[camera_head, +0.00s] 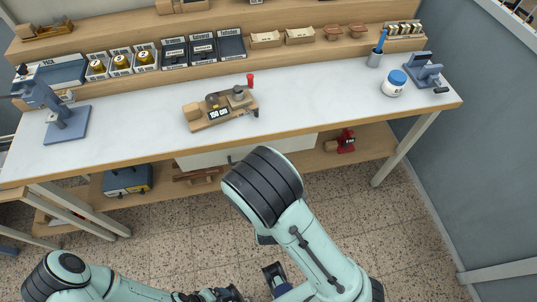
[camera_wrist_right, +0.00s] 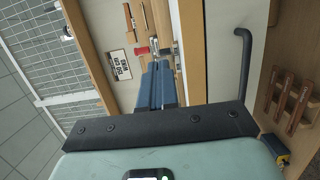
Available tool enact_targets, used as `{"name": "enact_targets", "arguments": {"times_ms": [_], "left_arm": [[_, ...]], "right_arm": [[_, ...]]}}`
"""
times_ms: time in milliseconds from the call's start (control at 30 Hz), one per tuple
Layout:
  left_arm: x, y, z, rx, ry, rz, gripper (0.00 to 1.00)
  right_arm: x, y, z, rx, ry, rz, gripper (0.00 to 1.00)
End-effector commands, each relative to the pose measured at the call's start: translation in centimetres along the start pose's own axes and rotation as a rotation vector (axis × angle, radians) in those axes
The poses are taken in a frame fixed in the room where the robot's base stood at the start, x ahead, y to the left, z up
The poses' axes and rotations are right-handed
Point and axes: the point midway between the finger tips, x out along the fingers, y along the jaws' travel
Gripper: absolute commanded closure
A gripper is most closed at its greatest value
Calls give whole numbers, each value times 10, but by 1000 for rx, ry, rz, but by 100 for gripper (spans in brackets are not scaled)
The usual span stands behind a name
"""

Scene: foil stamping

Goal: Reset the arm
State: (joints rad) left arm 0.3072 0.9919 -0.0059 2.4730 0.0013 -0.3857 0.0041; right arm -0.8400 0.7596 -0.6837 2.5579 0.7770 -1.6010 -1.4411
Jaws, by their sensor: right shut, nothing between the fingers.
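My right gripper shows in the right wrist view (camera_wrist_right: 157,68) as two blue fingers pressed together with nothing between them. In the head view, my right arm rises in front of the bench and a dark gripper part of it (camera_head: 275,277) shows low in the frame, partly cut off. My left arm comes in from the lower left, and its dark gripper (camera_head: 229,294) sits at the bottom edge, too cropped to read its fingers. Both grippers are in front of the bench, apart from the things on it.
The white bench top (camera_head: 310,105) carries a wooden stamping device (camera_head: 220,108) with a red knob, a blue press (camera_head: 62,118), a blue-lidded jar (camera_head: 394,83) and a blue stand (camera_head: 422,72). Trays and foil rolls line the back shelf. A drawer handle (camera_wrist_right: 243,75) is near my right gripper.

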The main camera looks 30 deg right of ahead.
Motion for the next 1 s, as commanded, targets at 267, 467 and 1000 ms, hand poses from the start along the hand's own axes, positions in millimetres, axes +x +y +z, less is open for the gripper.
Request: {"name": "enact_targets", "arguments": {"times_ms": [267,467,1000], "left_arm": [[0,0,0,0,0,0,10],[-5,2,0,1,2,1,10],[-40,17,-7,6,17,6,10]], "right_arm": [[0,0,0,0,0,-1,100],[3,-44,7,106,-5,-167,100],[-188,-272,40,1067,-837,-1440,100]]}}
